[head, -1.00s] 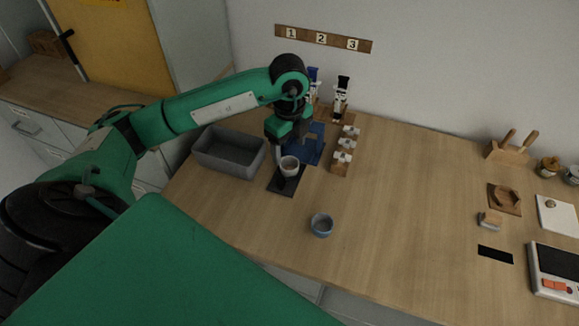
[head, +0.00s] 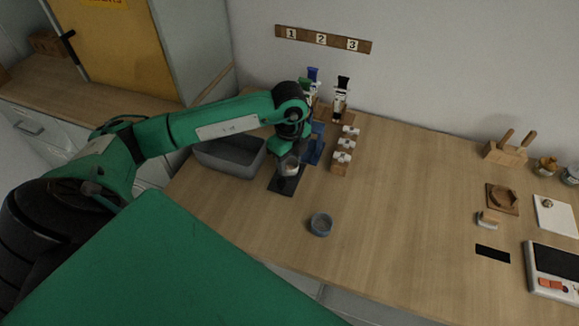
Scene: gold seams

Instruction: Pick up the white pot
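The white pot (head: 289,168) stands on a dark mat (head: 284,186) left of the middle of the table in the head view. My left gripper (head: 287,157) is down at the pot's rim and covers its upper part. The fingers are small and partly hidden, so I cannot tell whether they are open or shut on the pot. My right gripper is not in view.
A grey bin (head: 229,158) stands just left of the pot. A blue stand (head: 315,147) and a wooden rack with white pieces (head: 344,152) are to its right. A grey-blue cup (head: 321,224) is nearer the front. The table's middle right is clear.

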